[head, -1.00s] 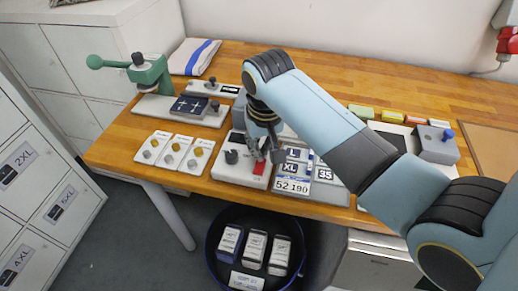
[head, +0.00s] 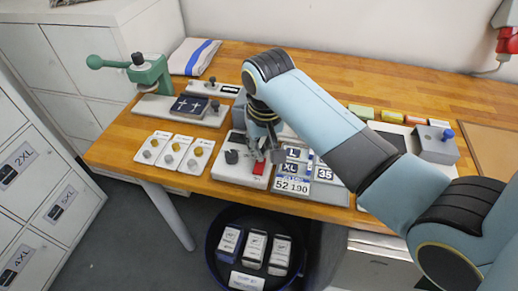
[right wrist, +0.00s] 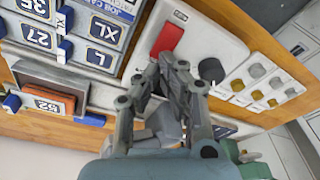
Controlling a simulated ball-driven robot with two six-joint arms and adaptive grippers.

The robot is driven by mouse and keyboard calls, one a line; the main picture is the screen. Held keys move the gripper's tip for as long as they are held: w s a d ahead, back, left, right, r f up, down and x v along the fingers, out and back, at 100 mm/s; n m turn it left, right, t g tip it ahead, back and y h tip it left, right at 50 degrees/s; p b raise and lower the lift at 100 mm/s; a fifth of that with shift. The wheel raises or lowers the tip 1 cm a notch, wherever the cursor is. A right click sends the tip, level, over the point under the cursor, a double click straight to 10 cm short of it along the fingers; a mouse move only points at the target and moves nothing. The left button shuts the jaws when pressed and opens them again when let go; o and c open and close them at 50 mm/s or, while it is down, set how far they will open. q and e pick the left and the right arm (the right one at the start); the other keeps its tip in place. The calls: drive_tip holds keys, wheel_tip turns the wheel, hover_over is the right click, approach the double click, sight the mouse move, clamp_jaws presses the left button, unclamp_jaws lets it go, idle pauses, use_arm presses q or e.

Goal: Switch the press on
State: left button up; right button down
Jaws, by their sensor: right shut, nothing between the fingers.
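A white control panel (head: 222,170) lies at the front of the wooden table, with a red switch (head: 259,168) and a black knob (head: 231,157) on it. The right wrist view shows the red switch (right wrist: 167,40) and the black knob (right wrist: 211,69) close up. My right gripper (head: 265,155) is shut and empty, pointing down over the panel just behind the red switch. In the right wrist view its fingertips (right wrist: 163,68) are close to the switch; I cannot tell whether they touch it. The switch's position is unclear. My left gripper is not in view.
Size tiles (head: 292,185) lie right of the panel. Cards with knobs (head: 172,150) lie left of it. A green lever device (head: 150,72) stands at the back left. A dark bin (head: 212,262) with several packs is below the table edge.

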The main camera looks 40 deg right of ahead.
drive_tip(key=shift+f+b, duration=0.5)
drive_tip(key=shift+f, duration=0.75)
idle(0.4)
drive_tip(key=shift+s, duration=0.1)
wheel_tip(320, 180, up, 3)
drive_tip(key=shift+f+p, duration=0.15)
drive_tip(key=shift+p, duration=1.1)
drive_tip(key=shift+r, duration=2.2)
